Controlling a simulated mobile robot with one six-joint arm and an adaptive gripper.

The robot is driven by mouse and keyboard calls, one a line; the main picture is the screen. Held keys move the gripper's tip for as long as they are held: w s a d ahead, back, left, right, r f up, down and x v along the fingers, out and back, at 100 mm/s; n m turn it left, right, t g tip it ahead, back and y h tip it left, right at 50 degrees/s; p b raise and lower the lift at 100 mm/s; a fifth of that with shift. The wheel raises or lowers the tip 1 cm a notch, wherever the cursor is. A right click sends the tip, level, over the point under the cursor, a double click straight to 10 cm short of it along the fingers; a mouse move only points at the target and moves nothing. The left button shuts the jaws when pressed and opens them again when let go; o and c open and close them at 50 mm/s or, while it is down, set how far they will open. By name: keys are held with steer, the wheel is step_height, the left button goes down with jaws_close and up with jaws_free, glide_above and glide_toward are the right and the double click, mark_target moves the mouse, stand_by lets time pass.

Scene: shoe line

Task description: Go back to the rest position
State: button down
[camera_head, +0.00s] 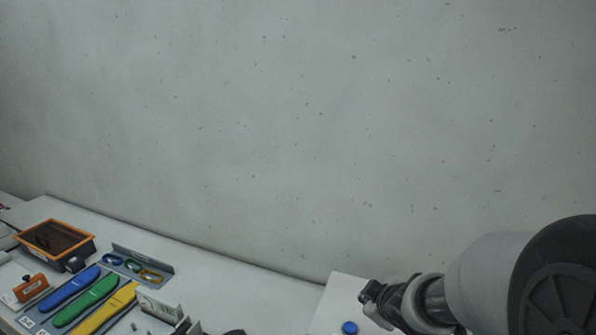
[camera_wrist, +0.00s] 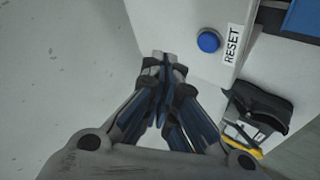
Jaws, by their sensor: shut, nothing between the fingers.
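My gripper (camera_wrist: 163,58) is shut with its fingertips together and nothing between them in the wrist view. In the head view my gripper (camera_head: 368,293) is at the lower right, at the end of my arm, close to the grey wall. A round blue button (camera_wrist: 208,41) sits on a white panel beside a label that reads RESET (camera_wrist: 232,44). The button is to the right of the fingertips in the wrist view and apart from them. It also shows in the head view (camera_head: 349,327), below and left of my gripper.
A white bench (camera_head: 215,275) runs along the wall (camera_head: 300,120). At its left are an orange-rimmed bin (camera_head: 56,242), blue, green and yellow shoe-shaped pieces (camera_head: 86,300), and a tray of coloured rings (camera_head: 142,265). A black object (camera_wrist: 258,108) is right of my gripper.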

steer(key=s+a+f+m+g+b, duration=0.1)
steer(key=s+m+b, duration=0.4)
steer(key=s, duration=0.9)
steer(key=s+a+f+m+g+b, duration=0.2)
steer(key=s+m+b, duration=0.3)
steer(key=s, duration=0.9)
steer(key=shift+s+f+g+b, duration=0.2)
steer(key=shift+f+g+b, duration=0.1)
steer(key=shift+g+b, duration=0.35)
